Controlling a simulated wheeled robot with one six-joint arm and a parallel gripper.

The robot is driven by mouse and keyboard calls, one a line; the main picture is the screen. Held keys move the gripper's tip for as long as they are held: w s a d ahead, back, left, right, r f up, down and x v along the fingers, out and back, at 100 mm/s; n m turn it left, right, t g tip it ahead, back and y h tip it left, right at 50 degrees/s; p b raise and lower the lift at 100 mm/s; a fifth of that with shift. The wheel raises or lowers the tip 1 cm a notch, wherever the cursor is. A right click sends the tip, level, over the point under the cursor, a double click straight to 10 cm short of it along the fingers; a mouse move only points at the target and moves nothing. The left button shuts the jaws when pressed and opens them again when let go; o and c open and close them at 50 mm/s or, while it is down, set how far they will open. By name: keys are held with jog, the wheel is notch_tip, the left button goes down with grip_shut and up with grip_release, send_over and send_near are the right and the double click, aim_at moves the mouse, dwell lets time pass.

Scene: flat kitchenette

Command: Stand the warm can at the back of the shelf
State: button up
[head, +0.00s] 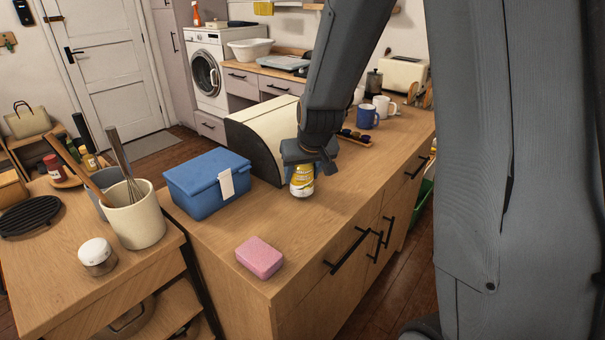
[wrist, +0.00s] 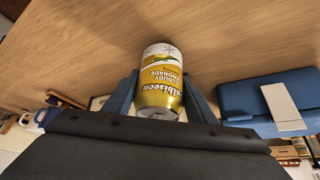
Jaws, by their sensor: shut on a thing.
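In the head view my gripper (head: 303,162) points down and covers the can's upper part. The can looks about upright; I cannot tell whether its base touches the counter. Open wooden shelving (head: 170,322) shows under the left counter; I cannot tell whether it is the task's shelf.
A blue lidded box (head: 205,182) stands left of the can, with the bread box (head: 262,125) behind. A pink sponge (head: 259,257) lies near the front corner. Mugs (head: 367,117) and a small wooden tray (head: 352,138) stand farther back. The counter between sponge and can is clear.

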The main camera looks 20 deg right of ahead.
jog(key=shift+f, duration=0.1)
jog(key=o, duration=1.3)
jog(key=shift+o, duration=0.2)
